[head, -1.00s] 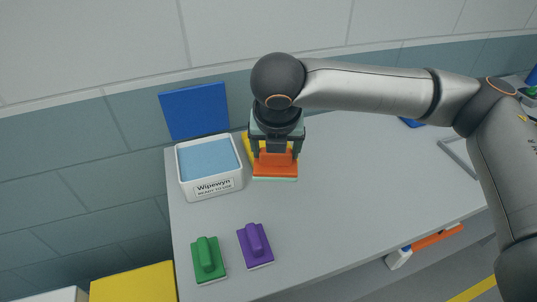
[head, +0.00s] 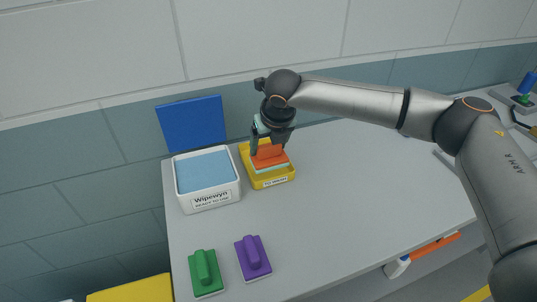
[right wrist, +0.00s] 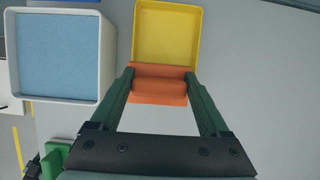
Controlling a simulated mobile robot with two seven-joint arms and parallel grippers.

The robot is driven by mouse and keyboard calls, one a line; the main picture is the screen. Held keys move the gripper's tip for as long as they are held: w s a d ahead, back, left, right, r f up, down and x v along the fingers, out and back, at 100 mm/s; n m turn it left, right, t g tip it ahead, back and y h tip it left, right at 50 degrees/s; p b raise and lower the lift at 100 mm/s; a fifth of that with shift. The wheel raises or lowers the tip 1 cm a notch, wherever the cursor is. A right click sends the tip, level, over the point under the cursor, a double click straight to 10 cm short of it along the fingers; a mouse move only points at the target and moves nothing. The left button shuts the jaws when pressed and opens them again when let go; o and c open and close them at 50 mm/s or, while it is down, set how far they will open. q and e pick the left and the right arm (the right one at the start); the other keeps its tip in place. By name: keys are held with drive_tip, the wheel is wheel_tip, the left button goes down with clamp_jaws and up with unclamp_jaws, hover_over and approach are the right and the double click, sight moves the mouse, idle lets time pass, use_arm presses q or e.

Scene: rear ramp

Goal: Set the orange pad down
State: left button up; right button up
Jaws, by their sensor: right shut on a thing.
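The orange pad (head: 268,158), with a pale blue underside, is held by its grip in my right gripper (head: 270,146). In the right wrist view the orange pad (right wrist: 158,84) sits between the two fingers of that gripper (right wrist: 160,74). The pad is over the yellow tray (head: 283,181), which has a white label on its front. In the right wrist view the yellow tray (right wrist: 168,30) looks empty beyond the pad. I cannot tell whether the pad touches the tray's floor. My left gripper is not in view.
A white Wipewyn box (head: 210,201) with blue wipes and a raised blue lid (head: 192,124) stands left of the tray. A green pad (head: 205,273) and a purple pad (head: 253,258) lie near the front. The grey tabletop (head: 360,190) is clear to the right.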

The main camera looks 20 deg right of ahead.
sight(269, 156)
drive_tip(key=w+f, duration=0.2)
drive_tip(key=f, duration=0.1)
drive_tip(key=shift+w+d, duration=0.2)
drive_tip(key=shift+d, duration=0.2)
drive_tip(key=shift+f, duration=1.6)
drive_tip(key=o, duration=1.2)
drive_tip(key=shift+c, duration=0.2)
drive_tip(key=v, duration=1.2)
drive_tip(key=shift+p, duration=0.3)
